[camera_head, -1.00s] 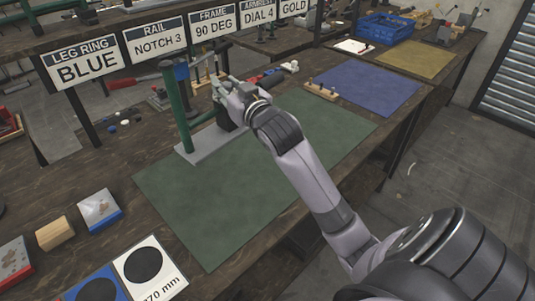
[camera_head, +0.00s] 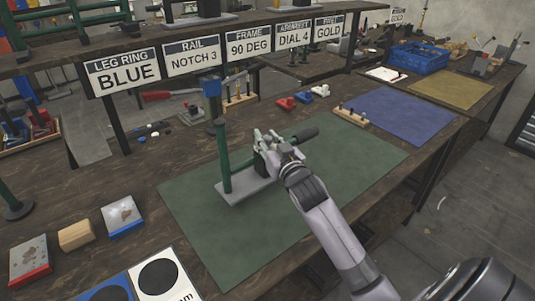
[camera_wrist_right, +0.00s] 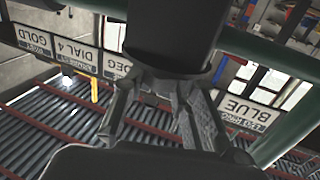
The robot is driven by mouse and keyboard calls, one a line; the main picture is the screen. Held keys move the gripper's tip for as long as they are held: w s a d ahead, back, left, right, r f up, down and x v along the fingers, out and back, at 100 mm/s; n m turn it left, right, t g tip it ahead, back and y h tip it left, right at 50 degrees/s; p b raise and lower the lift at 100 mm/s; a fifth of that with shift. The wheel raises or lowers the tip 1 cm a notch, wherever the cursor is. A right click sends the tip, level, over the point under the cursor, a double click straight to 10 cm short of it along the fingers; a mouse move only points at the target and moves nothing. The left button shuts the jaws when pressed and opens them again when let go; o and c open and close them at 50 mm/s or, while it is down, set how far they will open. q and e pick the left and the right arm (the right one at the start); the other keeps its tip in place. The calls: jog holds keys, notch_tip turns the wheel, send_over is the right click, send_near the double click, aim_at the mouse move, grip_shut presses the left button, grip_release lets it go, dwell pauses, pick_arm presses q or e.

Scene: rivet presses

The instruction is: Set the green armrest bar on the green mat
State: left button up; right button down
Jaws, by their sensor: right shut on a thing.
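The green armrest bar (camera_head: 243,163) has a dark grip at its far right end. It meets a green upright (camera_head: 224,160) that stands on a grey plate (camera_head: 247,190). My right gripper (camera_head: 268,152) is shut on the bar's dark middle block, which also shows between the fingers in the right wrist view (camera_wrist_right: 175,28). The plate is over the upper-left part of the green mat (camera_head: 290,225) and looks low, but I cannot tell if it touches. Fingers hide part of the bar. My left gripper is not in view.
A blue mat (camera_head: 405,115) lies to the right, with a wooden peg block (camera_head: 351,117) at its near-left corner. Small blocks (camera_head: 76,235) and round-marked cards (camera_head: 160,275) lie left of the green mat. The mat's front part is clear. A signed shelf (camera_head: 190,40) runs behind.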

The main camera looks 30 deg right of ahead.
jog(key=shift+f, duration=2.1)
jog(key=shift+f+b, duration=0.15)
jog(key=shift+b, duration=0.15)
jog(key=c, duration=1.3)
grip_release()
jog(key=s+a, duration=0.2)
jog(key=s, duration=1)
jog(key=shift+a+b, duration=0.15)
jog(key=shift+b, duration=0.15)
